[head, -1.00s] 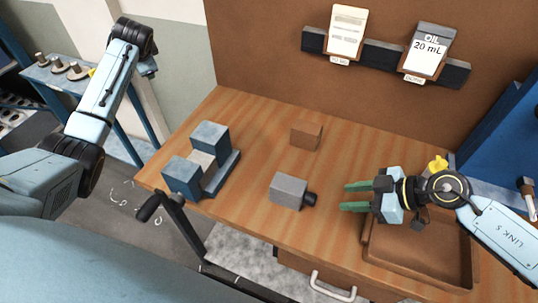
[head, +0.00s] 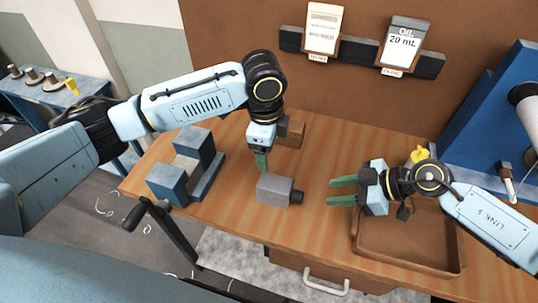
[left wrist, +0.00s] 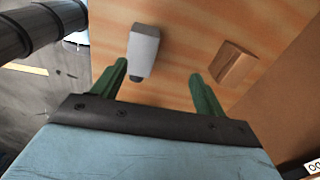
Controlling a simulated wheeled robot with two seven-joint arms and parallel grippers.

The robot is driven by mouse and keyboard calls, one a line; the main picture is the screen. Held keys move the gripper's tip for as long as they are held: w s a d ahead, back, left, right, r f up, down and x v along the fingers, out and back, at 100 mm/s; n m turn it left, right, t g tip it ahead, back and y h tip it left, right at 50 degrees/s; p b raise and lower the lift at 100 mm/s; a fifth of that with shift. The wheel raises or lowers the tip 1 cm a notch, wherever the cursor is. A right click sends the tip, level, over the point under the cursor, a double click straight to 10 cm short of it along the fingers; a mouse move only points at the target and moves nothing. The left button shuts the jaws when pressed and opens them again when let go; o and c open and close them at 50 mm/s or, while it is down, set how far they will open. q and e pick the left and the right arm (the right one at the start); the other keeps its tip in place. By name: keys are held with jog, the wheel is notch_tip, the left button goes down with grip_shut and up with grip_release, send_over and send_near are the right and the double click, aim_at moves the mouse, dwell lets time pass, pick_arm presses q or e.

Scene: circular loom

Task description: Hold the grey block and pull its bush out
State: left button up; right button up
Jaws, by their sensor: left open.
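The grey block (head: 274,190) lies on the wooden table, with its dark bush (head: 297,197) sticking out of its right end. In the left wrist view the grey block (left wrist: 143,52) is ahead of the left fingertips, with the dark bush (left wrist: 136,78) at its lower end. My left gripper (head: 261,163) points down just behind the block, open and empty, apart from it. In the left wrist view its green fingers (left wrist: 158,80) are spread. My right gripper (head: 342,191) is open and empty, its fingers pointing left at the bush, with a gap between.
A brown wooden block (head: 291,134) stands behind the left gripper. A blue vise-like fixture (head: 205,185) sits to the left. A brown tray (head: 405,260) lies under the right arm. Label cards (head: 323,28) hang on the back board.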

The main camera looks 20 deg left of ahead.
aim_at(269, 188)
pick_arm(q)
jog(key=shift+s+d+f+m+g, duration=0.15)
jog(key=shift+s+d+f+g, duration=0.1)
jog(key=shift+s, duration=0.3)
jog(key=shift+s+d+f+m+g, duration=0.1)
jog(key=shift+s+d+m+g, duration=0.1)
jog(key=shift+s, duration=0.35)
jog(key=shift+s+f, duration=0.15)
jog(key=shift+f, duration=0.15)
notch_tip(269, 188, down, 13)
jog(key=shift+r, duration=0.15)
jog(key=c, duration=1.4)
jog(key=shift+o, duration=0.2)
